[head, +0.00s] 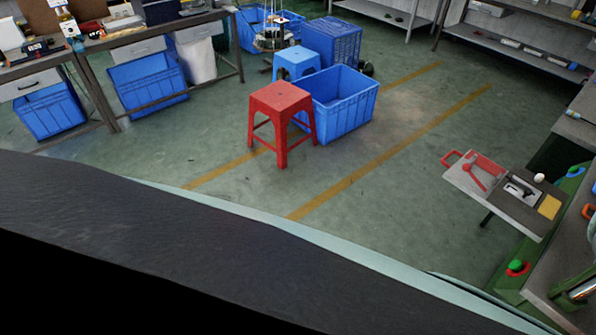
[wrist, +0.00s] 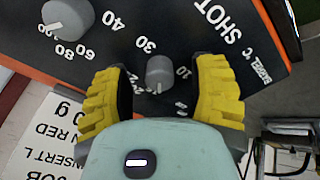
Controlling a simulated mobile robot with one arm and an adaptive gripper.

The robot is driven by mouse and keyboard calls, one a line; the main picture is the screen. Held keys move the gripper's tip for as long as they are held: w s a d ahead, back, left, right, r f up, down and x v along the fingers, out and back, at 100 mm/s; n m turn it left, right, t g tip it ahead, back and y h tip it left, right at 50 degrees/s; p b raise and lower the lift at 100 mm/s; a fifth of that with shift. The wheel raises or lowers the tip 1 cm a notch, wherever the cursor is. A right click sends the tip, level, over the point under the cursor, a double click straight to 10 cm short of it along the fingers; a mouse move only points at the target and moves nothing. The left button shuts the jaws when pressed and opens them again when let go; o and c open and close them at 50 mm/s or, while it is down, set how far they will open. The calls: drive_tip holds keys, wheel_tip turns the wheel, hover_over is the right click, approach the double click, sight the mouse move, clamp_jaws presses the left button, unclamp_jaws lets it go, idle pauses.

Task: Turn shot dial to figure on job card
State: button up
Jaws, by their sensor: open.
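In the wrist view, a grey round dial knob (wrist: 160,70) with a white pointer mark sits on a dark panel (wrist: 185,28). Figures 10 and 30 show near it; other figures are partly hidden by a finger. The word SHOT is printed at the upper right, inverted. My gripper (wrist: 159,78) is open, with its yellow ribbed fingers on either side of this knob; I cannot tell whether they touch it. The white job card (wrist: 45,135) lies at the lower left, inverted. It reads JOB, INSERT L, RED and a figure ending "0 g", its first part hidden.
A second grey knob (wrist: 68,18) with its own pointer is at the upper left of the wrist view, near 60 and 80. The head view shows a red stool (head: 281,105), a blue crate (head: 342,105) and a green-edged bench (head: 545,235) at right. The floor between is clear.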

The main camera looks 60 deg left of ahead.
drive_tip(key=shift+o, duration=0.4)
drive_tip(key=shift+d+f, duration=0.1)
drive_tip(key=shift+f, duration=0.05)
clamp_jaws()
